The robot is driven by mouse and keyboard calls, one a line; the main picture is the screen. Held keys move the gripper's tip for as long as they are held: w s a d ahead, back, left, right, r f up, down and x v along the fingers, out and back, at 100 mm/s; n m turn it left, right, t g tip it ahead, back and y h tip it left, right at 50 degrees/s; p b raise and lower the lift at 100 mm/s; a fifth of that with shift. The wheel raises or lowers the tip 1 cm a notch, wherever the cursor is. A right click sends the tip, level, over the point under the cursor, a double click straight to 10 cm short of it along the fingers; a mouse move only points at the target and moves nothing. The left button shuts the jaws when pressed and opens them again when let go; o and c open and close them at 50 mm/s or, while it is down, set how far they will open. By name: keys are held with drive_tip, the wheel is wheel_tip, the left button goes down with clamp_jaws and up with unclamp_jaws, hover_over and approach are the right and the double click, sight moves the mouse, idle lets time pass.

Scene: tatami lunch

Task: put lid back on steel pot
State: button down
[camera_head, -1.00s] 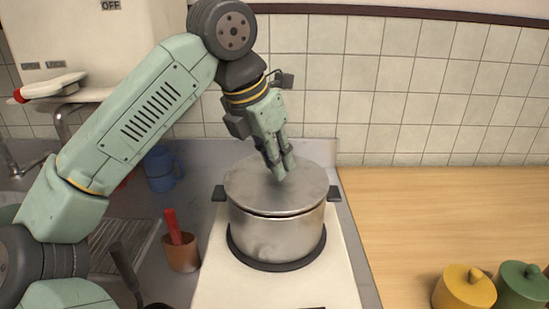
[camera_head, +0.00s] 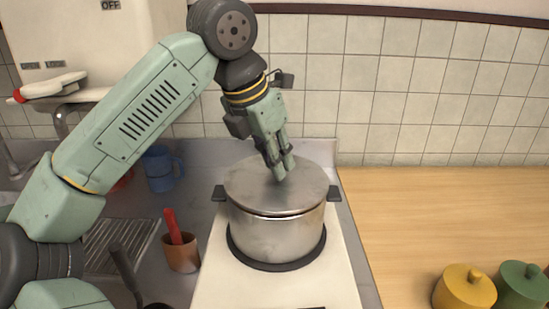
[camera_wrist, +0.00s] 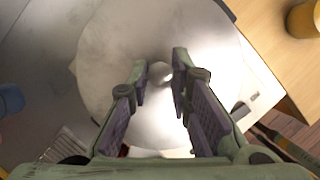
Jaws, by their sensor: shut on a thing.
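The steel pot (camera_head: 277,238) stands upright on a dark round burner ring of the white stove. Its round steel lid (camera_head: 243,186) lies level over the pot's mouth, with a thin dark line under its front edge. I cannot tell whether the lid is fully seated all round. My gripper (camera_head: 284,173) points down at the lid's middle. In the wrist view, the lid (camera_wrist: 105,55) fills the area below my gripper (camera_wrist: 161,74), and its small round knob (camera_wrist: 158,71) is between the fingertips. The fingers are shut on the knob, which they hide in the head view.
Dark handles (camera_head: 334,194) stick out from the pot's sides. A brown cup (camera_head: 182,257) with a red-handled utensil and a blue mug (camera_head: 160,170) stand left. Yellow (camera_head: 465,292) and green (camera_head: 522,288) lidded jars stand on the wooden counter (camera_head: 420,225), otherwise clear. A tiled wall is behind.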

drive_tip(key=shift+f, duration=0.1)
idle(0.6)
drive_tip(key=c, duration=1.4)
unclamp_jaws()
drive_tip(key=shift+o, duration=0.6)
drive_tip(key=o, duration=0.4)
drive_tip(key=shift+c, duration=0.2)
drive_tip(key=shift+r+p, duration=2.65)
drive_tip(key=shift+r, duration=0.9)
